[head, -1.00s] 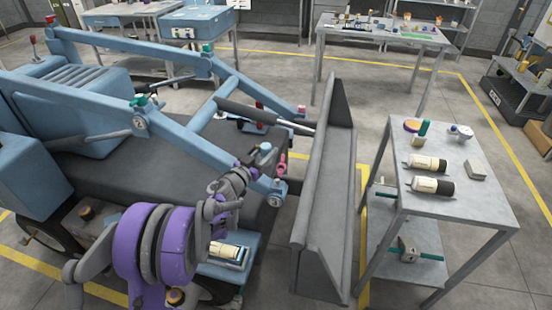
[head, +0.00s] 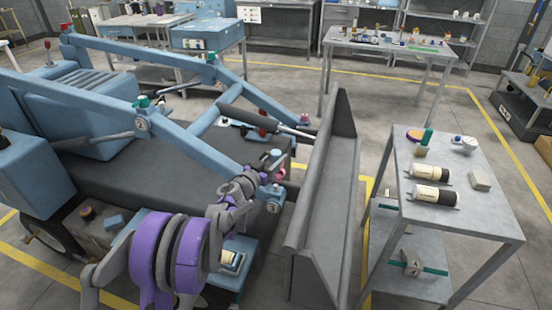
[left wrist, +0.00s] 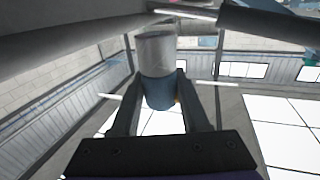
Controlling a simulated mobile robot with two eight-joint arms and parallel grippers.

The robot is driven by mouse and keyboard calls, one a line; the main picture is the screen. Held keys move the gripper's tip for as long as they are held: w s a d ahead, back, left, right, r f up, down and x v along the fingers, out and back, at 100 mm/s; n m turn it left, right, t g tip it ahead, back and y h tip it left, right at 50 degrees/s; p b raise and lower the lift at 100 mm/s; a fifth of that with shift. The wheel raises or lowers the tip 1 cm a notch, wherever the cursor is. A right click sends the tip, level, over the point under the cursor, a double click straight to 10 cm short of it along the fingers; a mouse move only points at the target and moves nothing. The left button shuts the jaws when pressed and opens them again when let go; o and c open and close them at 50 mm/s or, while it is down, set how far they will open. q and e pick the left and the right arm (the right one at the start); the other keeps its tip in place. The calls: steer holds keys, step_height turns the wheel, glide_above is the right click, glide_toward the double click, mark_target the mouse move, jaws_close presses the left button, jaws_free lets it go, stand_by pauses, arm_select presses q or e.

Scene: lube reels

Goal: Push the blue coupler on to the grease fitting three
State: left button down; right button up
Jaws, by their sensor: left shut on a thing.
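My left gripper (left wrist: 160,95) is shut on the blue coupler (left wrist: 158,92), which stands between its two fingers in the left wrist view. A pale grey cylindrical part (left wrist: 155,52) is in line with the coupler's far end. I cannot tell whether this is part of the coupler. In the head view my left gripper (head: 266,164) is at the lower end of the blue loader arm (head: 205,135), by a round marker (head: 273,207). Grease fitting three cannot be clearly made out, and neither can contact with it. My right gripper is not in view.
The grey bucket (head: 322,190) stands just right of the arm end. A metal cart (head: 480,222) farther right holds two cartridges (head: 436,196) and small parts. A pink item (head: 277,172) is close beside the gripper. A workbench (head: 385,45) stands behind.

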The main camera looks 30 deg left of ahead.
mark_target(276, 185)
arm_select(q)
steer(key=shift+f+b, duration=3.75)
steer(key=shift+f, duration=1.1)
steer(key=shift+c, duration=1.6)
jaws_free()
steer(key=shift+s, duration=0.15)
steer(key=s, duration=1)
steer(key=shift+s+a, duration=0.3)
steer(key=shift+a, duration=0.1)
steer(key=shift+r, duration=0.15)
